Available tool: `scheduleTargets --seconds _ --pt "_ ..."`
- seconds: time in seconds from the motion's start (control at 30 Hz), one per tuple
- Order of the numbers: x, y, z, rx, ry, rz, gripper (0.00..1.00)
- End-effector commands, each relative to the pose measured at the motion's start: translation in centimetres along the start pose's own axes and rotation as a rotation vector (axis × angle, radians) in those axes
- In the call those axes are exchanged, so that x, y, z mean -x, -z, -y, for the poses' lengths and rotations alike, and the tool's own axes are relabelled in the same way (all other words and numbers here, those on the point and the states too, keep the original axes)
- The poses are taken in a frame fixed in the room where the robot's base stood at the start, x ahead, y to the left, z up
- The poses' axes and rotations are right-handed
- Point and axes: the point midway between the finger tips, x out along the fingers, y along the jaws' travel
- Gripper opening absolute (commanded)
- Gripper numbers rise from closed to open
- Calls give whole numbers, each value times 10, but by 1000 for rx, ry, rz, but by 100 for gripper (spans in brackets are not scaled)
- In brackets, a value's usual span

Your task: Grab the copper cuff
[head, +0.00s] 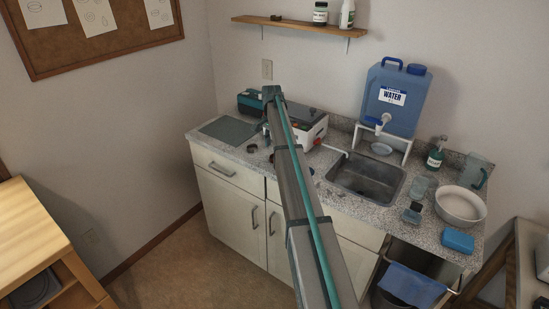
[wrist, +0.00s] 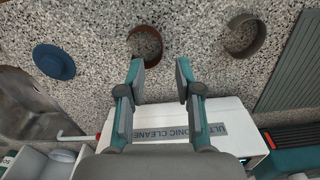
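The copper cuff (wrist: 145,42) is a reddish-brown open ring lying on the speckled counter in the wrist view, just beyond my fingertips and slightly left of their midline. My gripper (wrist: 160,74) is open and empty, with its two fingers apart above the counter. A second, grey-brown cuff (wrist: 243,37) lies to the right, near the ribbed mat; it also shows in the head view (head: 252,148). In the head view my arm covers much of the area around the gripper, and the copper cuff is hard to make out there.
The white ultrasonic cleaner (wrist: 185,118) stands under my gripper in the wrist view. A blue round lid (wrist: 54,62) lies left of the cuff, near the sink (head: 367,178). A ribbed grey-green mat (head: 228,130) is on the counter. A water jug (head: 392,100) stands behind the sink.

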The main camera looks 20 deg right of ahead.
Motion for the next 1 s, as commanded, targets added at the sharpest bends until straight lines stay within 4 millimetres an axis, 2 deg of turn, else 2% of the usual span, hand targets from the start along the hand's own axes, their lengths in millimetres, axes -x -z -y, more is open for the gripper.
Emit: scheduleTargets --seconds 0.17,0.4,0.67,0.7,0.9,1.0 --pt "-13 -1 0 0 -2 2 34" --pt "-44 -2 1 0 -2 2 34" --pt "-50 -1 1 0 0 0 34" --pt "-50 -1 1 0 0 0 33" --pt "-50 -1 1 0 0 0 0" --pt "-50 -1 1 0 0 0 0"
